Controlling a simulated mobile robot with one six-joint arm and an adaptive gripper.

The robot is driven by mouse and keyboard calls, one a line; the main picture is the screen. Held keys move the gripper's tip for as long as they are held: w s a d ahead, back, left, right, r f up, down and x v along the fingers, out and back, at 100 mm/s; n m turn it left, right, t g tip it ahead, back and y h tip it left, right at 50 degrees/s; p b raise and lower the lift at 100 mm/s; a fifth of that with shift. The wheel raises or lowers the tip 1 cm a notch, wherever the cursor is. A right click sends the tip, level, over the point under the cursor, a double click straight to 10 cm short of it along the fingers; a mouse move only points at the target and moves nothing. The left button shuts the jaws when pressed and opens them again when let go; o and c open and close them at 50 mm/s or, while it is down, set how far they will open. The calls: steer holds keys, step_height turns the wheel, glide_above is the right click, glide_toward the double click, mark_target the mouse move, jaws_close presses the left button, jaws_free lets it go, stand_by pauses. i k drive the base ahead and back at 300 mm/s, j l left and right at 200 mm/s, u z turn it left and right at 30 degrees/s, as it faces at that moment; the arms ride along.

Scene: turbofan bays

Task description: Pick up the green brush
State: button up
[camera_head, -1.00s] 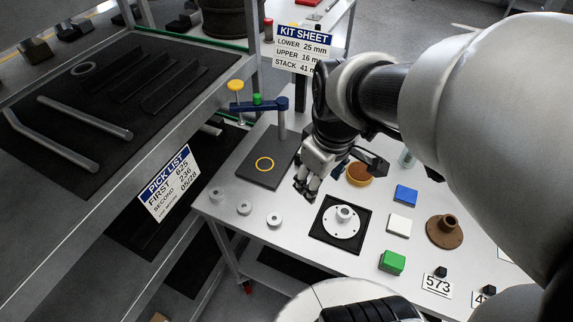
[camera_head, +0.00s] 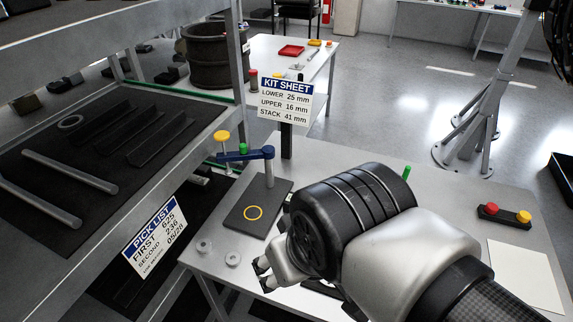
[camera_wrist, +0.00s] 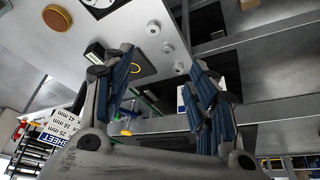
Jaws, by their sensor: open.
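A slim green upright piece (camera_head: 407,172) shows just past my arm in the head view. It may be the green brush's handle; its lower part is hidden by my arm. My gripper (camera_head: 264,275) is low over the left front part of the white table, away from the green piece and to its left. In the wrist view my gripper (camera_wrist: 163,80) has its two fingers wide apart with nothing between them. No brush can be made out in the wrist view.
A fixture with a blue arm (camera_head: 246,154) stands on a dark plate (camera_head: 240,222) with a yellow ring. The kit sheet (camera_head: 286,103) stands behind. Steel shelving (camera_head: 150,140) borders the table's left. A button box (camera_head: 504,215) and a blank sheet (camera_head: 525,275) lie at right.

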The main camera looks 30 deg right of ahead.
mark_target(407, 170)
steer(key=z, duration=1.7)
